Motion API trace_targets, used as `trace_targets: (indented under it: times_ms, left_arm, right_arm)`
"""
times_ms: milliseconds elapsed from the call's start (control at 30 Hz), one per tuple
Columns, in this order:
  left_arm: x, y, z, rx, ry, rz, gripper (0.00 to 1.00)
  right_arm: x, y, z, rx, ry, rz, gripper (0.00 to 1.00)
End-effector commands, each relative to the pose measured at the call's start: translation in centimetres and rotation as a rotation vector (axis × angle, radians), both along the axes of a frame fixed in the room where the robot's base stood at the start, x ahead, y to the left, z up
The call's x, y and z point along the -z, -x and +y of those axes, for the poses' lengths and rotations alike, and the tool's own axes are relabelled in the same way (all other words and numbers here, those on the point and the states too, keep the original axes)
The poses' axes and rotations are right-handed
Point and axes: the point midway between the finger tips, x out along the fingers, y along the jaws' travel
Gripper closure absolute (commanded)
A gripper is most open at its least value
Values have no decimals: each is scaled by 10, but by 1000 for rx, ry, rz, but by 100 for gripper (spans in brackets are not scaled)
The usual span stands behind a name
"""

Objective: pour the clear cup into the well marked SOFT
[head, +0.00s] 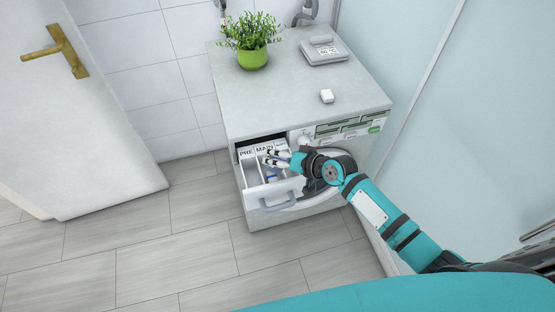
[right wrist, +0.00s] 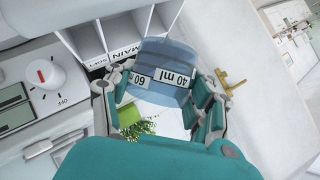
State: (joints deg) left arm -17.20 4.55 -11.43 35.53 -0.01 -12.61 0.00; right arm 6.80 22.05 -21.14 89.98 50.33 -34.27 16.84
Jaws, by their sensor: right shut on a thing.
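The washing machine's detergent drawer (head: 280,196) is pulled open, with PRE and MAIN labels readable in the head view. My right gripper (head: 270,158) is over the drawer, its arm coming from the lower right. In the right wrist view, my right gripper (right wrist: 160,100) is shut on the clear bluish cup (right wrist: 166,62), which bears 40 ml and 60 marks. The drawer wells (right wrist: 88,38) show beyond the cup, with MAIN and SOFT labels. The gripper mostly hides the cup in the head view, and I cannot tell its tilt or contents. My left gripper is not in view.
A glass panel (head: 440,110) stands at the right. A door (head: 75,130) is at the left; the floor between is clear.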

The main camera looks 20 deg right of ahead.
Motion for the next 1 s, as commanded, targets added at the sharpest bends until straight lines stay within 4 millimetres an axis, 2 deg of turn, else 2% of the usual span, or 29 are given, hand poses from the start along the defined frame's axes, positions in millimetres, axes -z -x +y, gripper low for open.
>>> trace_targets:
  times_ms: [167, 1000]
  left_arm:
    - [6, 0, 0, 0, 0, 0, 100]
    - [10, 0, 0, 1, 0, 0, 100]
  right_arm:
    - [2, -1, -1, 0, -22, 13, 70]
    - [4, -1, -2, 1, -42, 25, 70]
